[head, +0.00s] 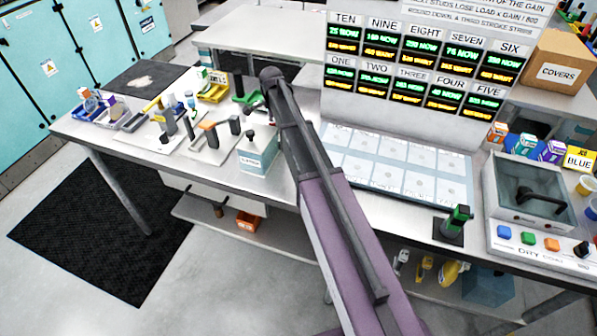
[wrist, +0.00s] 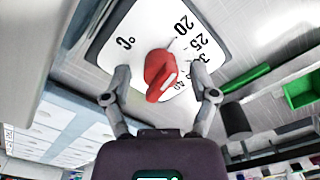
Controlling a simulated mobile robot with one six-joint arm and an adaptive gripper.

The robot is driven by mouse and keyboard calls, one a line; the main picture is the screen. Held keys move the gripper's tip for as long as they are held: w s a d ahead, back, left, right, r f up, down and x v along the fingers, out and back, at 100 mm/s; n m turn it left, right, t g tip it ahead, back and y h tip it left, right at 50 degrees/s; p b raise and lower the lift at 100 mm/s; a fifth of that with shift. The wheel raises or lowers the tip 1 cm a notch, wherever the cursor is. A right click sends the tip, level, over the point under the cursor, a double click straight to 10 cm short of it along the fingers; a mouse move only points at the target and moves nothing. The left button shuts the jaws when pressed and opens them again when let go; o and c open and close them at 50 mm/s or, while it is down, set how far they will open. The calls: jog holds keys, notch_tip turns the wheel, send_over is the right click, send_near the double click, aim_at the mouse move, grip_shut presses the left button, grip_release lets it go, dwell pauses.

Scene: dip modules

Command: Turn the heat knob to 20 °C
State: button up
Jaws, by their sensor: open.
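The red heat knob (wrist: 158,70) stands on a white dial plate (wrist: 104,45) in the wrist view. The plate carries a °C mark at left and the numbers 20, 25, 30 and 40 running down the right side. A white line shows on the knob's bar, but I cannot tell exactly which number it points to. My gripper (wrist: 160,77) is open, with one finger on each side of the knob. Gaps show between the fingers and the knob. I cannot make out the knob or the gripper in the head view, where my arm blocks part of the scene.
A green bin (wrist: 304,88) and a dark cylinder (wrist: 235,122) are right of the dial in the wrist view. In the head view, a bench (head: 185,168) holds trays and tools at left, with a display board (head: 422,65) behind it.

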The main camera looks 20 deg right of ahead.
jog(key=shift+r+p, duration=6.8)
jog(key=shift+r, duration=0.3)
jog(key=shift+s+d+f+n+b, duration=0.1)
jog(key=shift+s+f+n+b, duration=1.15)
jog(key=shift+s+n, duration=2.55)
jog(key=shift+s+a+f+n+b, duration=0.1)
jog(key=shift+s+f+n+b, duration=1.3)
jog(key=shift+s, duration=4.55)
jog(key=shift+s+d+f+n+b, duration=0.1)
jog(key=shift+s+f+n+b, duration=1)
jog(key=shift+s+n, duration=2.75)
jog(key=shift+s+m, duration=1)
jog(key=shift+m, duration=0.05)
